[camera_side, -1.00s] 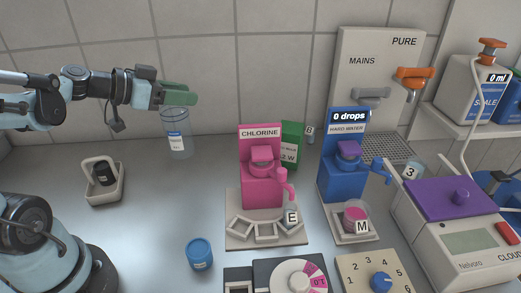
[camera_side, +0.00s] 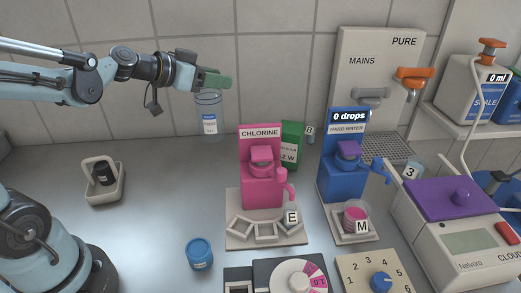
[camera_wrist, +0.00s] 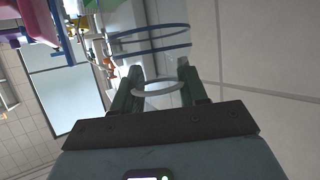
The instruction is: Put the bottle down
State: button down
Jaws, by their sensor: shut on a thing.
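A clear bottle (camera_side: 209,118) with a white and blue label hangs upright below my gripper (camera_side: 217,80) in the side view, at the back left of the bench near the tiled wall. My gripper's green fingers are shut on its top. In the wrist view, the green fingers of my gripper (camera_wrist: 158,85) stand on both sides of a pale ring at the bottle's neck, and the blue rings of the clear bottle (camera_wrist: 150,40) show beyond. The bottle appears raised above the bench; the exact gap under it cannot be told.
The pink chlorine dispenser (camera_side: 262,170) and a green box (camera_side: 292,146) stand right of the bottle. The blue hard water dispenser (camera_side: 342,160) is further right.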

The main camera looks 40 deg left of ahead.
notch_tip(320, 180, down, 10)
jog(key=w, duration=0.2)
jog(key=shift+f, duration=0.2)
dwell(0.6)
jog(key=shift+d+f, duration=0.1)
jog(key=shift+f, duration=0.05)
jog(key=c, duration=0.6)
grip_release()
